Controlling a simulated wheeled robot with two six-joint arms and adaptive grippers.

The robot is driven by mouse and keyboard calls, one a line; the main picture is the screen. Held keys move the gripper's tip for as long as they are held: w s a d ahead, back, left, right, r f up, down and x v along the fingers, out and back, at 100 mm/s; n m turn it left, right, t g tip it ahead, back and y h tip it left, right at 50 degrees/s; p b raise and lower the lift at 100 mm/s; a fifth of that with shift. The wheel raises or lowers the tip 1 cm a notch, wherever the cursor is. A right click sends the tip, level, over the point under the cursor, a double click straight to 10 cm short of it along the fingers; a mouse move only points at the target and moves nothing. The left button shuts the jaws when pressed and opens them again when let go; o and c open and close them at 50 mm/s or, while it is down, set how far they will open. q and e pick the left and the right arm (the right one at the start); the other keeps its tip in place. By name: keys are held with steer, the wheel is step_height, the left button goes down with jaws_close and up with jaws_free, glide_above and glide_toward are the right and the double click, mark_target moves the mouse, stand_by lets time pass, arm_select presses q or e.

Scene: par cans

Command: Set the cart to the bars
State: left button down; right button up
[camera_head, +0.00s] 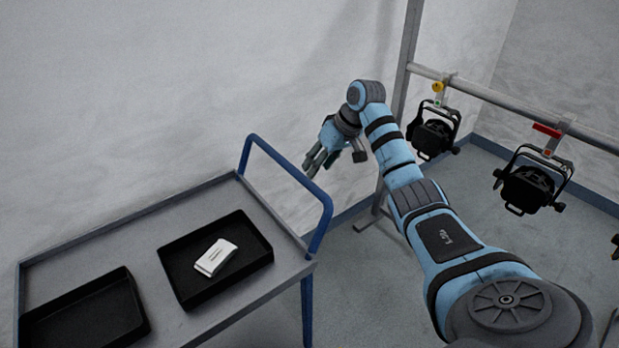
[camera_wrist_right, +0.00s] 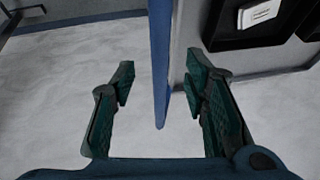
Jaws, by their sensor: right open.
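The grey cart (camera_head: 193,195) stands at the left in the head view, with a blue push handle (camera_head: 322,222) at its right end. Two black trays lie on its top: one (camera_head: 181,279) holds a white box-like item (camera_head: 215,257), and the other (camera_head: 85,318) looks empty. My right gripper (camera_head: 317,168) is beyond the handle, apart from it in the head view. In the right wrist view its fingers (camera_wrist_right: 165,85) are open, and a blue bar of the cart (camera_wrist_right: 160,60) shows between them. The bars are a grey rail (camera_head: 490,97) on a stand. My left gripper is not in view.
Two black par cans hang from the rail, one by a yellow-knobbed clamp (camera_head: 433,132) and one by a red clamp (camera_head: 531,187). An upright post (camera_head: 406,60) stands behind my right arm. Grey walls close the back. Floor shows between cart and rail.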

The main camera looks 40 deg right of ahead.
mark_target(308, 180)
steer(key=x, duration=0.7)
steer(key=shift+w, duration=0.35)
steer(key=shift+s, duration=0.1)
steer(key=shift+s+r, duration=0.1)
jaws_close()
